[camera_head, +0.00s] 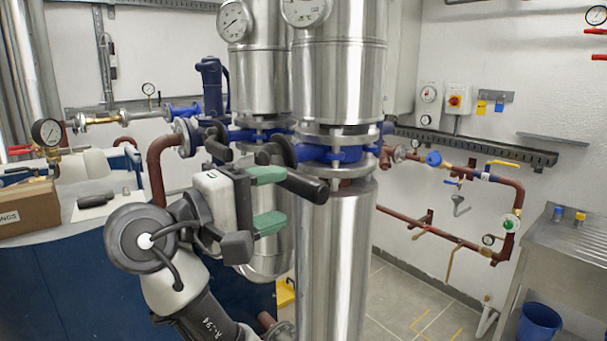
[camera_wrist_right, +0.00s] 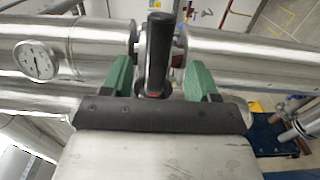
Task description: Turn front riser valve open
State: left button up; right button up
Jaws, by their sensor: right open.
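The front riser valve (camera_head: 335,154) is a blue valve body clamped between flanges on the front steel riser. Its black lever (camera_head: 305,186) sticks out toward the lower right in the head view. My right gripper (camera_head: 268,198) has green fingertips and stands left of the front riser, close to the lever. In the right wrist view, the black lever (camera_wrist_right: 159,55) appears between the two green fingers of my right gripper (camera_wrist_right: 160,78), with a gap on each side. The gripper is open and does not visibly touch the lever. My left gripper is not in view.
A rear riser (camera_head: 252,85) with another blue valve stands close behind, with a second black lever (camera_head: 218,150) nearby. A blue cabinet (camera_head: 75,285) and cardboard box (camera_head: 28,208) are at left. Red-brown pipes (camera_head: 440,233) and a steel sink (camera_head: 560,245) are at right.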

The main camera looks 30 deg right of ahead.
aim_at(300, 189)
jog(key=d+p, duration=0.1)
jog(key=d, duration=0.4)
jog(key=shift+w+d+r, duration=0.1)
jog(key=shift+d, duration=0.15)
jog(key=shift+w+d+p, duration=0.1)
jog(key=shift+d+p, duration=0.25)
jog(key=shift+d, duration=0.1)
grip_shut()
jog(key=shift+f, duration=0.2)
